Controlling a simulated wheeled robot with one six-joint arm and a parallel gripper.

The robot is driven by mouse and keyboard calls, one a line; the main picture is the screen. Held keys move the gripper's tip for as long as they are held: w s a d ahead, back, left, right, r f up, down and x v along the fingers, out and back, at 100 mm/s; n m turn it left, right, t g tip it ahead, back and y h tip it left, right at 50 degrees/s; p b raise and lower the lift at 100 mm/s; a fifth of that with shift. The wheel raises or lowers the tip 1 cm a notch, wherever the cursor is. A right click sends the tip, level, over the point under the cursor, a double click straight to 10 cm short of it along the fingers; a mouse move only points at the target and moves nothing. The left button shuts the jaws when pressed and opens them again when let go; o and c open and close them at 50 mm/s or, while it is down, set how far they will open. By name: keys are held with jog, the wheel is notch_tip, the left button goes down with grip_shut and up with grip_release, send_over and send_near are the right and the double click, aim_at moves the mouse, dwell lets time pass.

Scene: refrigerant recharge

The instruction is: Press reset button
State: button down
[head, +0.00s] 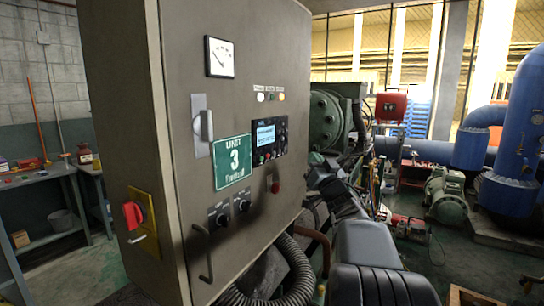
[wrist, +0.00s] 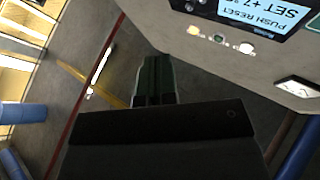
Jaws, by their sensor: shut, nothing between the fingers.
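A grey control cabinet (head: 180,150) carries a lit controller display (head: 266,134) with small keys around it. In the wrist view the display (wrist: 262,12) appears upside down and reads "PUSH RESE…" and "SET +7". Small red and green buttons (head: 266,157) sit along the controller's lower edge, and a red mushroom button (head: 275,186) is below. I cannot read which one is reset. My gripper (head: 318,177) is right of the cabinet face, apart from the buttons. In the wrist view its fingers (wrist: 150,75) are together and empty.
The cabinet also has a gauge (head: 219,57), indicator lamps (head: 261,97), a Unit 3 sign (head: 233,161), two knobs (head: 231,209) and a red rotary switch (head: 133,214). A corrugated hose (head: 297,268) runs below. Machinery with a green motor (head: 445,195) and blue pipes (head: 512,130) stands right.

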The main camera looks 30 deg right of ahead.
aim_at(274, 153)
jog(key=shift+a+r+t+y, duration=0.25)
jog(key=shift+a+t+y, duration=0.05)
jog(key=shift+a, duration=0.2)
jog(key=w+a, duration=0.4)
jog(key=w, duration=0.3)
jog(key=shift+w, duration=0.35)
jog(key=shift+w+a, duration=0.1)
dwell(2.1)
jog(key=shift+w+a, duration=0.15)
jog(key=shift+w, duration=0.2)
jog(key=shift+w+a, duration=0.15)
jog(key=shift+w, duration=0.15)
dwell(0.7)
jog(key=shift+s, duration=0.1)
jog(key=shift+s+d+b, duration=0.35)
jog(key=shift+s+b, duration=0.1)
jog(key=shift+s, duration=0.15)
